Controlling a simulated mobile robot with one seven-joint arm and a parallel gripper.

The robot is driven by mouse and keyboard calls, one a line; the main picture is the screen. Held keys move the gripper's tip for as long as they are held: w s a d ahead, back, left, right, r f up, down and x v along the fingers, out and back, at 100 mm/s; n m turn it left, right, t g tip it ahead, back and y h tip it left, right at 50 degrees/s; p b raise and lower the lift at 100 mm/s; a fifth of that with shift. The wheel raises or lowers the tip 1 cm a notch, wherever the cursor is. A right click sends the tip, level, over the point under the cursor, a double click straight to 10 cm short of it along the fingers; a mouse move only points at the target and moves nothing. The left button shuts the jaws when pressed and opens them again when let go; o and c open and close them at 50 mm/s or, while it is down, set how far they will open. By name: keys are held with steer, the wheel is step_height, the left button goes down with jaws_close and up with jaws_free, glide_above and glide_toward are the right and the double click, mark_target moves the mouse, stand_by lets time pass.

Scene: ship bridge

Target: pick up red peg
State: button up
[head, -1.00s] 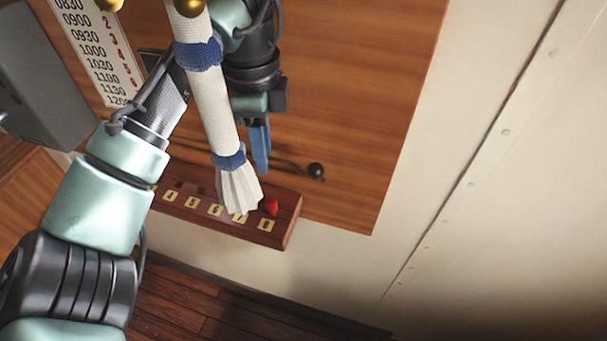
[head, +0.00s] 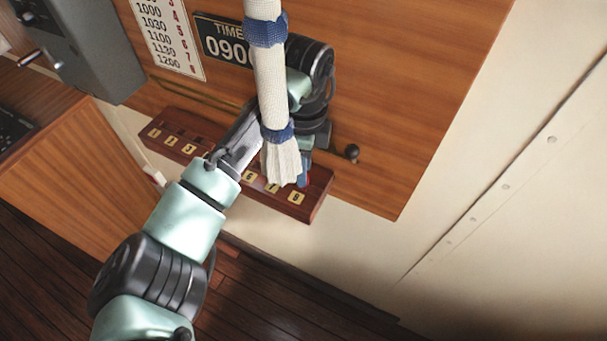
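The red peg (head: 308,179) shows only as a thin sliver of red at the right end of the dark wooden numbered rack (head: 319,186), near the label 8. My gripper (head: 302,177) is down at the peg, with its blue fingers just above the rack. The fingers and a hanging white rope with a frayed end hide most of the peg. I cannot tell whether the fingers are closed on it.
The white rope with blue bands (head: 270,85) hangs in front of my gripper. A dark ball-ended rod (head: 352,152) sticks out right of it. A TIME sign (head: 222,38) and a grey box (head: 75,50) are at upper left. The wall at right is clear.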

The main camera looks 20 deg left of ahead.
steer(key=shift+f, duration=0.6)
jaws_close()
steer(key=shift+r, duration=0.2)
